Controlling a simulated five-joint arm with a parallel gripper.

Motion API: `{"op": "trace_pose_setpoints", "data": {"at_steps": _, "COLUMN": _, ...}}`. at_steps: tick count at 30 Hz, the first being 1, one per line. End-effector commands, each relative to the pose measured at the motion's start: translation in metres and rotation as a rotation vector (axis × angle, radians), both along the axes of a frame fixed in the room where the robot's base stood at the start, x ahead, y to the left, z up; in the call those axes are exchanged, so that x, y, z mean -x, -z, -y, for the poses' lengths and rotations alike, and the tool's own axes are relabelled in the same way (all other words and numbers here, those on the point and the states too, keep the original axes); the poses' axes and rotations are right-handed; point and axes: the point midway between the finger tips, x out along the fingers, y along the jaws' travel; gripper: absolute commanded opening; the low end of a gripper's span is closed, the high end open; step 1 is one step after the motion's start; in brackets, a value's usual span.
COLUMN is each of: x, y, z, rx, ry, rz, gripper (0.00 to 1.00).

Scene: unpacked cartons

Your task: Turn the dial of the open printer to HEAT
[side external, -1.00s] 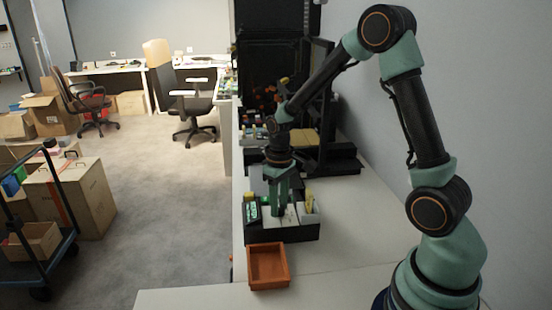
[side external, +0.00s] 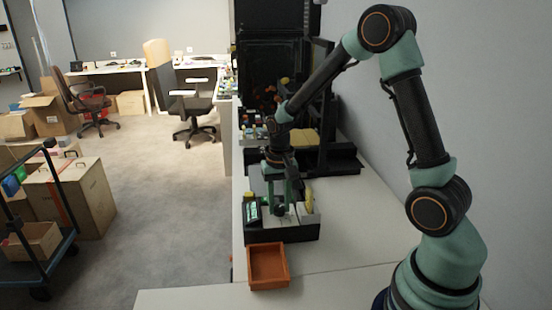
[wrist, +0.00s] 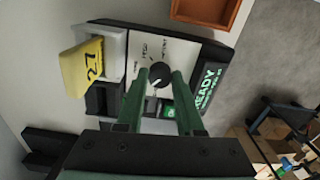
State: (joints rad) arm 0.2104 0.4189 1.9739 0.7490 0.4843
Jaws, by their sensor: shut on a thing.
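The printer (side external: 281,234) is a low dark box on the white bench with a pale top panel. Its round black dial (wrist: 160,75) sits on the white panel in the wrist view, with small printed words around its upper side, too small to read surely. A white mark shows on the dial's lower edge. My gripper (wrist: 159,77) has its two green fingers on either side of the dial and is shut on it. In the side view my gripper (side external: 280,209) points down onto the panel. A dark screen (wrist: 207,84) beside the dial shows "READY" in green letters.
A yellow tag marked 27 (wrist: 94,66) stands beside the panel. A small green light (wrist: 168,112) is near the right finger. An empty orange-brown tray (side external: 268,284) stands in front of the printer. Dark equipment (side external: 335,160) is behind it. The bench to the right is clear.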

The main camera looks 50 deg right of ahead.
Motion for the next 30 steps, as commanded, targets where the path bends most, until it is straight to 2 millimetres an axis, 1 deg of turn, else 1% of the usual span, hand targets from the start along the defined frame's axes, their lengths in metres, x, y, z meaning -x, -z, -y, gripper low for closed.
{"op": "trace_pose_setpoints", "data": {"at_steps": 9, "x": -0.0003, "y": -0.0010, "z": 0.0001, "rx": 0.000, "ry": 0.085, "rz": 0.000, "gripper": 0.00}}
{"op": "trace_pose_setpoints", "data": {"at_steps": 22, "x": -0.0003, "y": -0.0012, "z": 0.0001, "rx": 0.001, "ry": 0.092, "rz": 0.001, "gripper": 0.00}}
{"op": "trace_pose_setpoints", "data": {"at_steps": 23, "x": -0.0003, "y": -0.0012, "z": 0.0001, "rx": 0.001, "ry": 0.092, "rz": 0.001, "gripper": 0.48}}
{"op": "trace_pose_setpoints", "data": {"at_steps": 24, "x": -0.0002, "y": -0.0011, "z": 0.0002, "rx": 0.001, "ry": 0.091, "rz": 0.001, "gripper": 0.63}}
{"op": "trace_pose_setpoints", "data": {"at_steps": 25, "x": -0.0002, "y": -0.0010, "z": 0.0002, "rx": 0.001, "ry": 0.091, "rz": 0.001, "gripper": 0.66}}
{"op": "trace_pose_setpoints", "data": {"at_steps": 30, "x": -0.0002, "y": -0.0006, "z": 0.0001, "rx": 0.000, "ry": 0.091, "rz": 0.000, "gripper": 0.66}}
